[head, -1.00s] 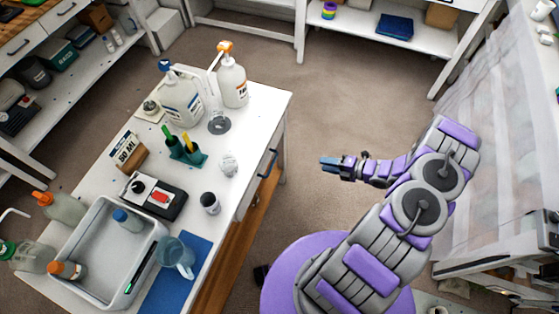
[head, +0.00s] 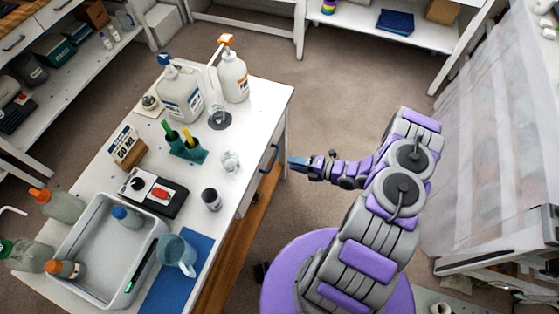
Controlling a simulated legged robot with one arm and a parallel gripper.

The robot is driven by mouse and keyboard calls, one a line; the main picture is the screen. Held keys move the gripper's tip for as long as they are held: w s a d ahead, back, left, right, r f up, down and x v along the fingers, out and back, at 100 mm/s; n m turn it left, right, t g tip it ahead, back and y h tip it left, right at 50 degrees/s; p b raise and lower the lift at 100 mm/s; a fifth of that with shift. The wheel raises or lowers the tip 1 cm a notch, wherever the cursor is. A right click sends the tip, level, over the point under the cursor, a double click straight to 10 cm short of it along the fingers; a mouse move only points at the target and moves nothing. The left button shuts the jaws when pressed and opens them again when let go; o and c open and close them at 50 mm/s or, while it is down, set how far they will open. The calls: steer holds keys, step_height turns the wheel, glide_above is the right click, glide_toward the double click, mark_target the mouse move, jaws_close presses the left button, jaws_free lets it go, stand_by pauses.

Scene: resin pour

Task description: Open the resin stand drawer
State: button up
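The white resin stand (head: 256,108) is a table at the left and middle. Its drawer (head: 262,172) is in the side facing my arm, with a dark blue-grey bar handle (head: 270,158). The drawer looks shut. My gripper (head: 293,163), with blue fingertips, points left just to the right of the handle. In the picture a small gap shows between the fingertips and the handle. The fingers are too small and edge-on to tell whether they are open or shut.
On the stand are two pump bottles (head: 233,77), a grey tray (head: 72,240), a scale (head: 152,192), a blue mat (head: 165,290) and a clear jug (head: 178,256). A shelf (head: 268,27) stands at the back. A translucent curtain (head: 487,150) hangs at the right. Floor is free behind my arm.

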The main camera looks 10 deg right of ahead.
steer(key=b+x, duration=0.1)
steer(key=x, duration=0.7)
steer(key=shift+s+b, duration=0.15)
steer(key=shift+b, duration=0.15)
steer(key=shift+d+r, duration=0.1)
steer(key=shift+d, duration=0.3)
jaws_close()
steer(key=shift+a, duration=0.15)
steer(key=shift+s, duration=0.1)
